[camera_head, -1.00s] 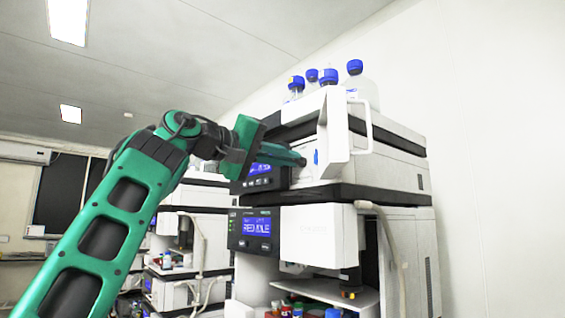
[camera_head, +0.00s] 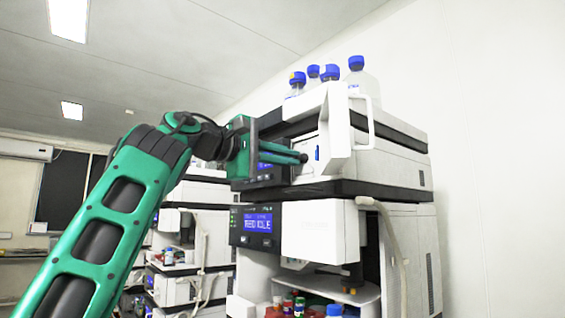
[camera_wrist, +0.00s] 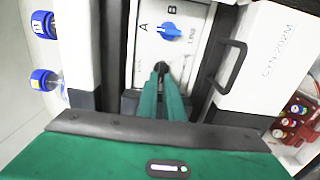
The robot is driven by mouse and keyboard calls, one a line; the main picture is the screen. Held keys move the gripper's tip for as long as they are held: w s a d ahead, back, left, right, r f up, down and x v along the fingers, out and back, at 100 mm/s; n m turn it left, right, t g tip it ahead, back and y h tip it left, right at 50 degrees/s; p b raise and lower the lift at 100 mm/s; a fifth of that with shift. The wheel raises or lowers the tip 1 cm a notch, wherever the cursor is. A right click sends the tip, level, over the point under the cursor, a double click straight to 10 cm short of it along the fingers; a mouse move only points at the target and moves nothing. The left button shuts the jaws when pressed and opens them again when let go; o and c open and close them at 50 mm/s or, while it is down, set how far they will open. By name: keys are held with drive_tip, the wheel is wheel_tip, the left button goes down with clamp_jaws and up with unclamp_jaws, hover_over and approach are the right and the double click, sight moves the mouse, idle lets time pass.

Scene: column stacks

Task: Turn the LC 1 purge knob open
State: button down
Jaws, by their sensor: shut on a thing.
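The upper module of the column stack has its white front door (camera_head: 337,120) swung open, showing a pale panel. My gripper (camera_head: 300,158) reaches in from the left with its green fingers close together. In the wrist view the fingers (camera_wrist: 163,82) are shut on a small dark knob (camera_wrist: 160,67) on the panel, which I take as the purge knob; the fingers hide most of it. A blue selector knob (camera_wrist: 169,31) with A, B and LINE marks sits just beyond, apart from the fingers.
Blue-capped bottles (camera_head: 328,73) stand on top of the stack. A lower module (camera_head: 318,230) juts out below, and another stack (camera_head: 195,235) stands behind on the left.

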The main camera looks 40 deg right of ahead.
drive_tip(key=shift+w+a, duration=0.15)
drive_tip(key=shift+w, duration=0.05)
drive_tip(key=c, duration=1.9)
unclamp_jaws()
drive_tip(key=shift+w+f, duration=0.15)
drive_tip(key=shift+s, duration=0.2)
drive_tip(key=a, duration=1)
drive_tip(key=shift+a, duration=0.35)
drive_tip(key=shift+s, duration=0.1)
